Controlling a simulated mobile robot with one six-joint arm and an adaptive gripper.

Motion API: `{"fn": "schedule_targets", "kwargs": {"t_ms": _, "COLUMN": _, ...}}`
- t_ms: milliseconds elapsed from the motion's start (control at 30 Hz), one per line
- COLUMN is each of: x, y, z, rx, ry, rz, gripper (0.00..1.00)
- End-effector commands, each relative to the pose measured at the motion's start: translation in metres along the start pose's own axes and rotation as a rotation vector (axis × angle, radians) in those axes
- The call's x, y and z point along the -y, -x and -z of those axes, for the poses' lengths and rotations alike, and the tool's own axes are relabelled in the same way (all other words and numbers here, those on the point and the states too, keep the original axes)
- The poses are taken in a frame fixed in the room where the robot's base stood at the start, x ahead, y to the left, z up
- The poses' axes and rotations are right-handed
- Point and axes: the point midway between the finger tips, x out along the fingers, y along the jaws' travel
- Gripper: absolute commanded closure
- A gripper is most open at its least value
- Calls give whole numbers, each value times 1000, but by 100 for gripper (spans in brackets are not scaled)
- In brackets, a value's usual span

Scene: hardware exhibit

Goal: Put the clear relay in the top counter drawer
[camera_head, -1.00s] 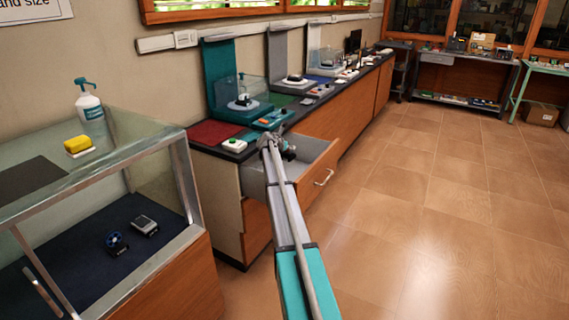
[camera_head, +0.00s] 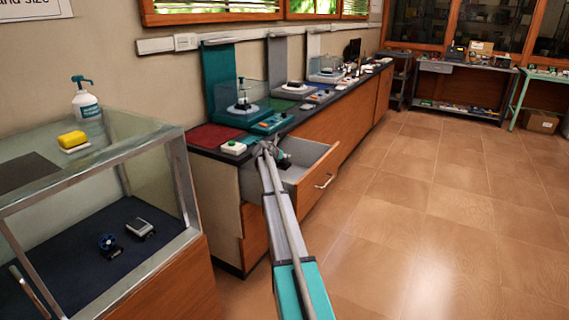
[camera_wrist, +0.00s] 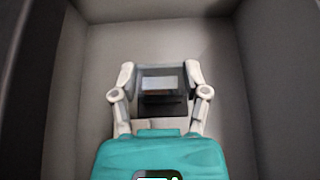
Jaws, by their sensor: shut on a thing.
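The top counter drawer (camera_head: 307,185) is pulled open below the counter top, and its grey inside (camera_wrist: 230,90) fills the wrist view. My gripper (camera_head: 280,158) is over or in the drawer, pointing down into it. In the wrist view my gripper (camera_wrist: 160,92) is shut on the clear relay (camera_wrist: 163,73), a small see-through block with a dark lower part, held between the two fingers. The drawer floor and walls show around it. I cannot tell whether the relay touches the floor. In the head view the relay is too small and covered to make out clearly.
The black counter top (camera_head: 217,153) carries a red mat (camera_head: 213,136), a white device with a green button (camera_head: 234,147) and several display stands. A glass case (camera_head: 110,185) stands at the left. The tiled floor (camera_head: 440,215) at the right is clear.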

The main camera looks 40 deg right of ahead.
Motion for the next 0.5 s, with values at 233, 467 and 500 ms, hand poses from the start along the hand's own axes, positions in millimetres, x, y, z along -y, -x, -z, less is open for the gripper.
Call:
{"fn": "schedule_targets", "kwargs": {"t_ms": 233, "x": -9, "y": -11, "z": 11, "rx": 0, "ry": 0, "rz": 0, "gripper": 93}}
{"fn": "schedule_targets", "kwargs": {"t_ms": 467, "x": -7, "y": -19, "z": 28, "rx": 0, "ry": 0, "rz": 0, "gripper": 93}}
{"fn": "schedule_targets", "kwargs": {"t_ms": 500, "x": -7, "y": -20, "z": 30, "rx": 0, "ry": 0, "rz": 0, "gripper": 93}}
